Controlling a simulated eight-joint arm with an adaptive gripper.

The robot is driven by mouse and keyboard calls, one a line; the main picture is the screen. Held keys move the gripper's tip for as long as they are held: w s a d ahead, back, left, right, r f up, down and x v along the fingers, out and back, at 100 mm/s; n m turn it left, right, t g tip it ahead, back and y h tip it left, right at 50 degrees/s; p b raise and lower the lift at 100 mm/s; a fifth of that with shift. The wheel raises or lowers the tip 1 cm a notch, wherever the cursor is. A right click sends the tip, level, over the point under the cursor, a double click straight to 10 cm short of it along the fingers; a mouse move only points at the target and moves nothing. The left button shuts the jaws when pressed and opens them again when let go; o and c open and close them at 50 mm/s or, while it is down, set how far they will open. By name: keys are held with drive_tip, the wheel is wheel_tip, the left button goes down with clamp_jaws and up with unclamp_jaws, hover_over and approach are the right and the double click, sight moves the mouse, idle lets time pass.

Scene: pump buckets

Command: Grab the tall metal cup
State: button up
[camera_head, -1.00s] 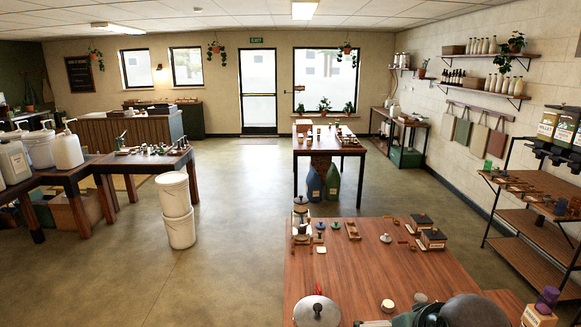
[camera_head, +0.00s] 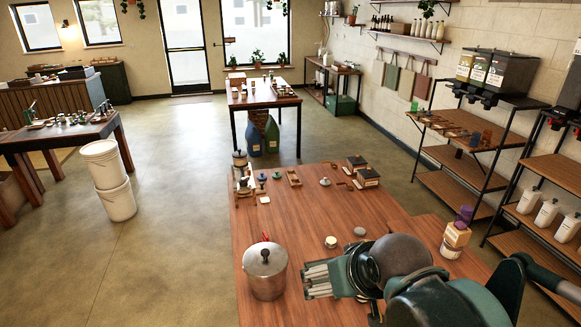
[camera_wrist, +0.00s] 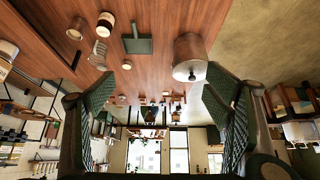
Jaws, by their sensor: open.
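My gripper (camera_head: 318,279) is open and empty above the wooden table, right of a lidded metal pot (camera_head: 266,273) with a dark knob. In the wrist view my gripper's two pads (camera_wrist: 159,100) stand wide apart. The pot (camera_wrist: 188,52) shows there at upper right, beyond the pads. A small plain cup-like vessel (camera_wrist: 75,28), perhaps metal, stands at upper left in the wrist view; my arm seems to hide it in the head view. A tall metal piece (camera_head: 241,166) stands at the table's far left corner. I cannot tell which is the tall metal cup.
A cream-topped jar (camera_wrist: 105,24), a ribbed object (camera_wrist: 98,53) and a dark green flat piece (camera_wrist: 138,40) are on the table. A small cream jar (camera_head: 331,242) and a stack with a purple top (camera_head: 458,232) stand near my arm. The table's middle (camera_head: 320,212) is clear.

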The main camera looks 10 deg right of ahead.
drive_tip(key=c, duration=0.8)
drive_tip(key=w+d+f+m+g+b, duration=0.1)
drive_tip(key=w+d+f+m+g, duration=0.1)
drive_tip(key=w+d+f+m, duration=0.45)
drive_tip(key=w+d+f+m+g+b, duration=0.1)
drive_tip(key=w+d+f+m+g, duration=0.15)
drive_tip(key=w+d, duration=0.65)
drive_tip(key=d+f+m+g, duration=0.1)
drive_tip(key=d+f+m, duration=0.1)
drive_tip(key=d+f, duration=0.3)
drive_tip(key=w+d+f+m, duration=0.1)
drive_tip(key=d+f+m, duration=0.2)
drive_tip(key=d+f, duration=0.3)
drive_tip(key=w+d+f+m+g, duration=0.1)
drive_tip(key=d+f+m, duration=0.1)
drive_tip(key=d+f, duration=0.3)
drive_tip(key=shift+w+d+f+m+g+b, duration=0.1)
drive_tip(key=shift+d+f+m+g+b, duration=0.1)
drive_tip(key=shift+f, duration=0.3)
drive_tip(key=shift+w+d+f+m+g+b, duration=0.1)
drive_tip(key=shift+f+m+g+b, duration=0.1)
drive_tip(key=shift+f, duration=0.25)
